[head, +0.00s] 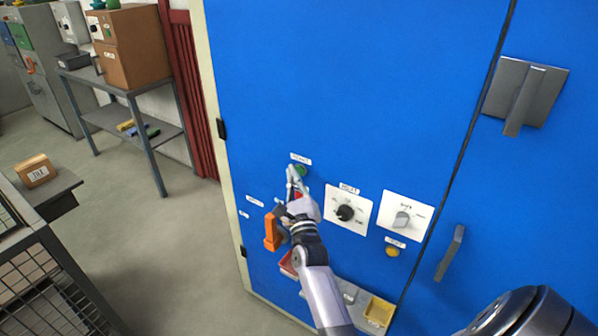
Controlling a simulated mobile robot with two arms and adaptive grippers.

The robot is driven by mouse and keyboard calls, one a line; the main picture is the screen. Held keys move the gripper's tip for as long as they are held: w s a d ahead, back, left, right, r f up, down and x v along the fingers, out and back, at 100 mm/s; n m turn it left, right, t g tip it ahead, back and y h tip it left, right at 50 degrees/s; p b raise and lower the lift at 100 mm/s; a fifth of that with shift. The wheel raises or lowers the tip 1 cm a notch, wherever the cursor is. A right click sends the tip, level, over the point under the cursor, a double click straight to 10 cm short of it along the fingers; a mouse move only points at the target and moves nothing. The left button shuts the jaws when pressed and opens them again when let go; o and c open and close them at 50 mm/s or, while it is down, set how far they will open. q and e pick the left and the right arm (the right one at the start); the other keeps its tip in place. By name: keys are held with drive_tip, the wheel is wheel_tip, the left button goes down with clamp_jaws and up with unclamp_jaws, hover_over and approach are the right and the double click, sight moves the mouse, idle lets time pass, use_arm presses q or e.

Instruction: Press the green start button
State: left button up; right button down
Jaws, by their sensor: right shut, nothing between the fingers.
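The green start button (302,171) is on the blue cabinet front, under a small white label (300,159). My right gripper (292,171) is shut and empty. Its fingertips point up and lie just left of the green button in the picture, overlapping its left edge. I cannot tell whether they touch it. A red part (299,195) shows below the button, mostly hidden by my gripper. My left gripper is not in view.
The blue cabinet (350,80) carries a black knob (345,213), a grey switch (402,219), a yellow button (392,252) and an orange handle (272,231) beside my wrist. A yellow tray (378,311) is low down. Floor (190,260) is clear to the left.

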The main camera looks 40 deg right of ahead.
drive_tip(key=shift+w+d, duration=0.15)
drive_tip(key=shift+d, duration=0.25)
idle(0.5)
drive_tip(key=shift+a, duration=0.1)
drive_tip(key=shift+s+a, duration=0.35)
drive_tip(key=shift+a, duration=0.35)
drive_tip(key=shift+s+a+p, duration=0.2)
drive_tip(key=shift+s+a, duration=0.1)
drive_tip(key=shift+a, duration=0.45)
drive_tip(key=shift+s+a+p, duration=0.15)
drive_tip(key=shift+s+a, duration=0.2)
drive_tip(key=shift+a, duration=0.45)
drive_tip(key=shift+s+a+p, duration=0.2)
drive_tip(key=shift+s+a, duration=0.1)
drive_tip(key=shift+a, duration=0.45)
